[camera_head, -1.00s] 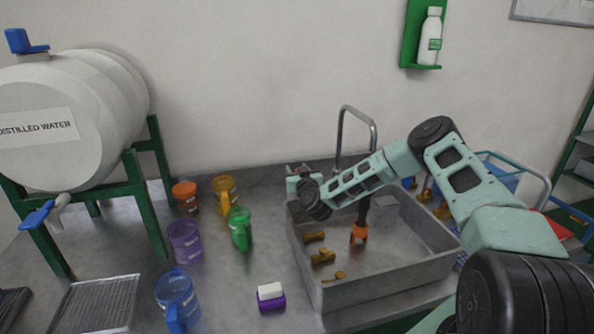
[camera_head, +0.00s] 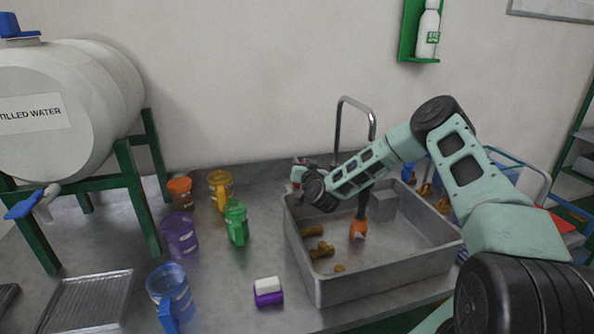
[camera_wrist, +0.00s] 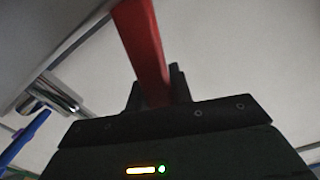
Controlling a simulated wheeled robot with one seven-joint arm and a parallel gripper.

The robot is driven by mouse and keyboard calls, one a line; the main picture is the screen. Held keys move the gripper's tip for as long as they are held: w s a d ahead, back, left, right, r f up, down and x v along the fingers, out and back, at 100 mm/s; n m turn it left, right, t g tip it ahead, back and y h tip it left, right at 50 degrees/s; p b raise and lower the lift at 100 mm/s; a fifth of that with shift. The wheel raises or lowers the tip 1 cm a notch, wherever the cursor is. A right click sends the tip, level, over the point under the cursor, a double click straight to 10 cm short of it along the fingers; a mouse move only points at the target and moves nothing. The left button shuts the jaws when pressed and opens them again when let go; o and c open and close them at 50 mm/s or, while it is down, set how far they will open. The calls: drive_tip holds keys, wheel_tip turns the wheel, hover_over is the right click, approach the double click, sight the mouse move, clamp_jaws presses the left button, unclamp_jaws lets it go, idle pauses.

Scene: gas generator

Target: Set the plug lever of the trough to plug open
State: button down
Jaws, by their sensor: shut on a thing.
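In the head view my gripper (camera_head: 299,173) is at the trough's back left corner, mostly hidden behind my wrist. The lever's lower joint and the plug cannot be made out.
A metal tap (camera_head: 356,102) arches behind the trough. Several brown pieces and an orange-tipped tool (camera_head: 358,229) are in the basin.

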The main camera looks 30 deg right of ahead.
drive_tip(key=shift+s+d+f+m+b, duration=0.25)
drive_tip(key=shift+d+m+b, duration=0.3)
drive_tip(key=shift+m+b, duration=0.35)
drive_tip(key=shift+s+d+f+m+b, duration=0.1)
drive_tip(key=shift+d+f+m+b, duration=0.2)
drive_tip(key=shift+d+m+b, duration=0.45)
drive_tip(key=shift+a+m, duration=0.15)
drive_tip(key=shift+m, duration=0.1)
drive_tip(key=c, duration=1.2)
unclamp_jaws()
drive_tip(key=shift+c, duration=0.2)
drive_tip(key=b+v, duration=0.3)
drive_tip(key=v, duration=1.4)
drive_tip(key=shift+s, duration=0.25)
drive_tip(key=shift+r, duration=0.1)
